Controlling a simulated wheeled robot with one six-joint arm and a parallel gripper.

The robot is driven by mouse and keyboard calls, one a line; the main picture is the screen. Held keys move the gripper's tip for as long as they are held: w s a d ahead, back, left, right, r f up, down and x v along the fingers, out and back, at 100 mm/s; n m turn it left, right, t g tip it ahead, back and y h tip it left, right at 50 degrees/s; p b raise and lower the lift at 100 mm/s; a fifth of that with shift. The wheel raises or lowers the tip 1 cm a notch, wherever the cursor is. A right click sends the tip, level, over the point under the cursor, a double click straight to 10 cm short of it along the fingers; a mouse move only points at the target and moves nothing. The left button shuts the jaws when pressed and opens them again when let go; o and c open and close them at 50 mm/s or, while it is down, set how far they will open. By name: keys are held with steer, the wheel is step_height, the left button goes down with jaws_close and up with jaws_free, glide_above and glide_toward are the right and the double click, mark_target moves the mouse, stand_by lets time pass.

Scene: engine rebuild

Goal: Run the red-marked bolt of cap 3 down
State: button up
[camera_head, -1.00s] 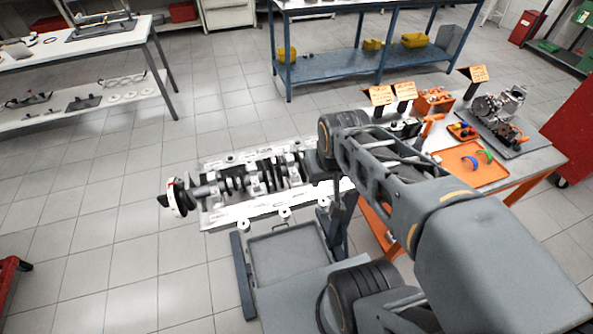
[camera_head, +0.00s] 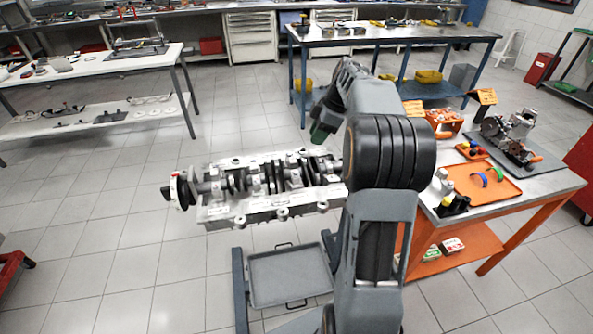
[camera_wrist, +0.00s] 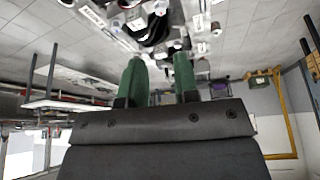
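The engine block (camera_head: 240,212) is on its stand, with the crankshaft (camera_head: 180,190) lying along it and bearing caps across the top. I cannot tell which cap is cap 3, and no red-marked bolt can be made out. My gripper (camera_head: 321,133) has green fingers and hangs above and beyond the block's right end. In the wrist view, its two fingers (camera_wrist: 158,65) are apart with nothing seen between them. Part of the engine (camera_wrist: 150,22) shows at the top of that view, beyond the fingertips.
An orange-edged bench (camera_head: 540,190) stands to the right, with an orange tray (camera_head: 497,188) and engine parts on it. A grey tray (camera_head: 290,277) sits below the block. A white table (camera_head: 110,62) and a blue bench (camera_head: 400,36) stand behind.

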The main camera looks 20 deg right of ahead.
mark_target(297, 171)
steer(key=x, duration=1.3)
steer(key=shift+s+f, duration=0.1)
steer(key=shift+f, duration=0.25)
jaws_close()
